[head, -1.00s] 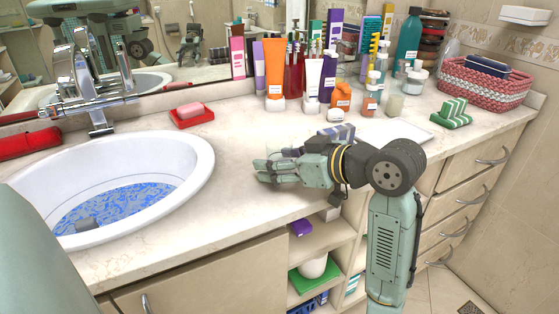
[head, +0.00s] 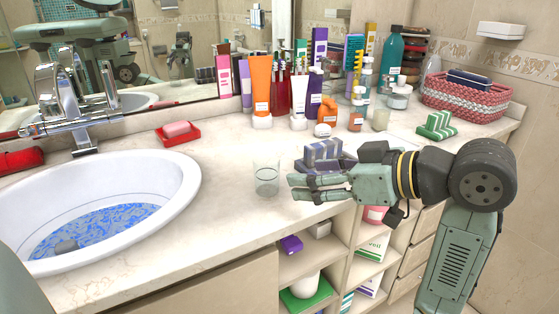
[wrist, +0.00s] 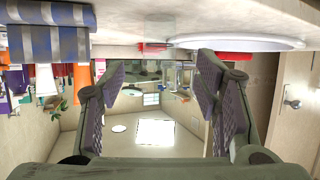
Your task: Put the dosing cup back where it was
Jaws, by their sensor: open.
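A small clear cup (head: 267,178), which looks like the dosing cup, stands upright on the counter between the sink and my gripper in the head view. It shows faintly at the top middle of the wrist view (wrist: 160,27). My gripper (head: 291,187) is just right of the cup, low over the counter's front edge, fingers pointing left at it. It appears apart from the cup. In the wrist view my gripper (wrist: 160,82) has its two fingers spread with nothing between them.
A red soap dish (head: 178,136) and the sink (head: 183,190) lie left. Bottles and tubes, including an orange tube (head: 261,82), crowd the back. Counter left of the cup is clear.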

